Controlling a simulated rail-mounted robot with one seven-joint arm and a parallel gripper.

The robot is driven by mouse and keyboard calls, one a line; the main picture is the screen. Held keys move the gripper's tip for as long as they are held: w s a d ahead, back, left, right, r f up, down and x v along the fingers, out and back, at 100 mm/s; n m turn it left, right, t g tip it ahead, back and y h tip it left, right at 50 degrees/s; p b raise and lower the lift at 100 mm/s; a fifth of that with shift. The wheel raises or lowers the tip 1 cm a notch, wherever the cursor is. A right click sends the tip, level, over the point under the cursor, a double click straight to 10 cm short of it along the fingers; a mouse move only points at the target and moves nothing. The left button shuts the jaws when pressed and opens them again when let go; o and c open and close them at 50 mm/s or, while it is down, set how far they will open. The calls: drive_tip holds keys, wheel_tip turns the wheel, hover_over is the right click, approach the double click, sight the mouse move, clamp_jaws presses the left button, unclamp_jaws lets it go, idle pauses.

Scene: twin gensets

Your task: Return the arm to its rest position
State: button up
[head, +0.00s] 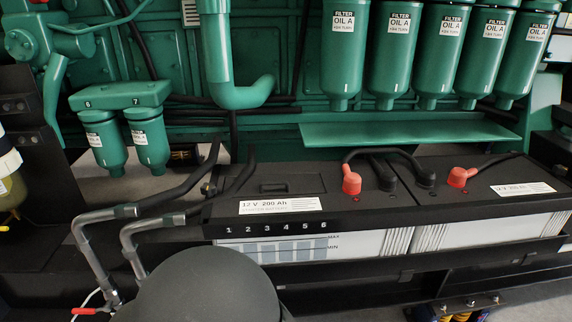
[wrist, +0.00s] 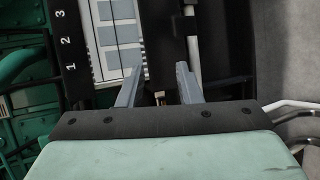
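In the wrist view my gripper (wrist: 159,67) shows its two grey fingers standing apart, with nothing held between them. Beyond the fingers is the front of a black battery box with a pale level window (wrist: 112,30) and the numbers 1, 2 and 3 to its left. A small brass-coloured piece shows between the finger bases. In the head view a dark rounded link of my arm (head: 208,288) rises at the bottom, in front of the battery's lower left part. My gripper is hidden in the head view.
Two black batteries (head: 285,184) with red and black terminals lie behind my arm. Metal pipes (head: 92,258) and a red-handled valve (head: 84,311) stand close on the left. Green oil filters (head: 391,50) hang above the batteries.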

drive_tip(key=w+d+r+m+g+h+p, duration=0.15)
drive_tip(key=d+r+m+g+p, duration=0.35)
drive_tip(key=d+r, duration=0.5)
drive_tip(key=d+r+m+g+h+p, duration=0.2)
drive_tip(key=d+r+g+h+p, duration=0.15)
drive_tip(key=d+r+p, duration=0.6)
drive_tip(key=s+d+r+m+g+y+p, duration=0.2)
drive_tip(key=s+d+r+m+y+p, duration=0.2)
drive_tip(key=d+r+p, duration=0.2)
drive_tip(key=s+d+r+m+g+y+p, duration=0.2)
drive_tip(key=s+d+r+m+y+p, duration=0.2)
drive_tip(key=d+r, duration=0.4)
wheel_tip(320, 180, up, 3)
drive_tip(key=s+y+p, duration=0.1)
drive_tip(key=p, duration=0.1)
drive_tip(key=shift+s+f+p, duration=0.15)
drive_tip(key=shift+s+p, duration=0.15)
drive_tip(key=shift+p, duration=0.1)
drive_tip(key=shift+g, duration=0.25)
